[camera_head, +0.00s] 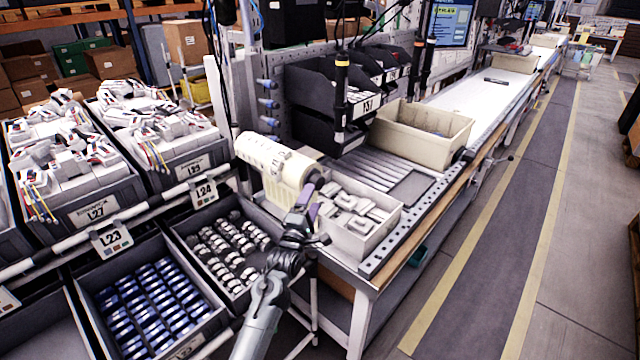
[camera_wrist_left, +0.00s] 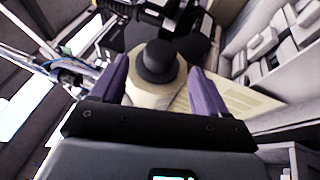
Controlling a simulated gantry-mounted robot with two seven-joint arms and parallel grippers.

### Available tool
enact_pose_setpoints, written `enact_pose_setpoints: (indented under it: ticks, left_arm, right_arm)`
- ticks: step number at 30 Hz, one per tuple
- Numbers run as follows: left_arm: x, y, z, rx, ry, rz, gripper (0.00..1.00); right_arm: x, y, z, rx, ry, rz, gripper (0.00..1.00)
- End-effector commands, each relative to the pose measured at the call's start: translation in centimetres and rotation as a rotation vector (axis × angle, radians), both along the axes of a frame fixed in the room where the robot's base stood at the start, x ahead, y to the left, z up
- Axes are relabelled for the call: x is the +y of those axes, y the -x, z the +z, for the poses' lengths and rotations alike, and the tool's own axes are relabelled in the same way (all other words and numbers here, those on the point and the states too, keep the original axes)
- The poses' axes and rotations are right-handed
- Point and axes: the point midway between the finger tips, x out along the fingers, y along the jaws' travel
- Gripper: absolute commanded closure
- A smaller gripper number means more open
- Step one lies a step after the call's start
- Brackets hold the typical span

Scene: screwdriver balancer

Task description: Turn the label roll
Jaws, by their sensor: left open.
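The label roll (camera_head: 262,155) is a pale cylinder with dark print, mounted at the left end of the bench. My left gripper (camera_head: 306,200) has purple fingers and is at the roll's near right end, partly covering it. In the left wrist view a round black knob (camera_wrist_left: 158,60) on a cream body (camera_wrist_left: 145,92) lies between the two open fingers of my left gripper (camera_wrist_left: 158,74). Space shows on both sides of the knob, and I cannot tell whether either finger touches it. My right gripper is not in view.
A bin of pale parts (camera_head: 392,222) stands right of my gripper. A beige tote (camera_head: 455,128) sits farther along the bench. Below left are a bin of blue parts (camera_head: 95,285) and a bin of dark and white parts (camera_head: 183,228). The aisle (camera_head: 500,230) is clear.

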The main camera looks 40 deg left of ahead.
Motion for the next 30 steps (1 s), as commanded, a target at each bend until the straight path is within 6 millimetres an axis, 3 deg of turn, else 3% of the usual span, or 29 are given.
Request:
enact_pose_setpoints:
  ticks: [9,15,29,30]
  left_arm:
    - [1.7,-4.8,1.3,-0.001,-0.001,-0.001,0.25]
    - [2.3,-6.6,1.7,0.000,-0.001,-0.001,0.25]
    - [2.6,-7.4,1.9,0.001,-0.001,-0.001,0.25]
    - [2.6,-7.4,1.9,0.001,-0.001,-0.001,0.30]
  right_arm:
    - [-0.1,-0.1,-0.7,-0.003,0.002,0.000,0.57]
    - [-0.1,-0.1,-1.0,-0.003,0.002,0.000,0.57]
    - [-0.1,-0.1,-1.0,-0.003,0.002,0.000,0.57]
    - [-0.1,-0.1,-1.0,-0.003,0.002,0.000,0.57]
